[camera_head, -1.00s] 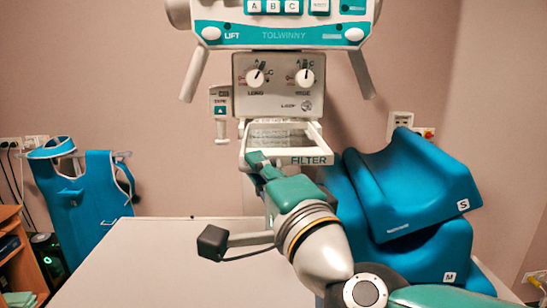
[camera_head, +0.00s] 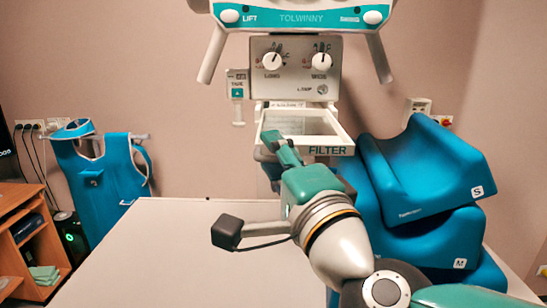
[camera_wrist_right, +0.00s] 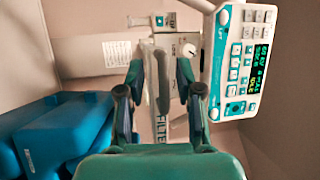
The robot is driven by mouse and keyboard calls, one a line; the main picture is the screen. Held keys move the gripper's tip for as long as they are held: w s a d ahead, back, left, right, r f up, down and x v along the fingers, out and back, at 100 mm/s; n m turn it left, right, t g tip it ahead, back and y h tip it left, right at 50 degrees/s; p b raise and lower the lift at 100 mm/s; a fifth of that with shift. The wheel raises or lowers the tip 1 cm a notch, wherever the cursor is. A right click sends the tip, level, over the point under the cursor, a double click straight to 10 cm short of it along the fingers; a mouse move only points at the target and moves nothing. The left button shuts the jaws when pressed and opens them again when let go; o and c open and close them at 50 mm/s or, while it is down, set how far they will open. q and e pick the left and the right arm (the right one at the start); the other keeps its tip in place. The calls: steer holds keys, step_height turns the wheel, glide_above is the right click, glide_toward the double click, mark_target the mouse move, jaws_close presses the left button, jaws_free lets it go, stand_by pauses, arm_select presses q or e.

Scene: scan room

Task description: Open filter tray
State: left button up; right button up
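The filter tray (camera_head: 331,150) is a white frame with a clear panel and the word FILTER on its front edge. It sticks out toward me below the dial box in the head view. My right gripper (camera_head: 271,140) is at the left part of its front edge. In the right wrist view, the two dark fingers of my right gripper (camera_wrist_right: 161,78) stand apart, one on each side of a grey bar (camera_wrist_right: 164,85) at the tray's front. Gaps show between bar and fingers. Any contact deeper in is hard to tell. My left gripper is not in view.
The dial box (camera_head: 295,75) and control panel (camera_head: 300,17) hang above the tray. A pale table (camera_head: 170,250) lies below, its visible top clear. Blue cushions (camera_head: 425,175) stand close on the right. A blue apron (camera_head: 105,175) hangs at left beside a wooden shelf (camera_head: 30,235).

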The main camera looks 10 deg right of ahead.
steer(key=v, duration=1.2)
steer(key=shift+f, duration=0.15)
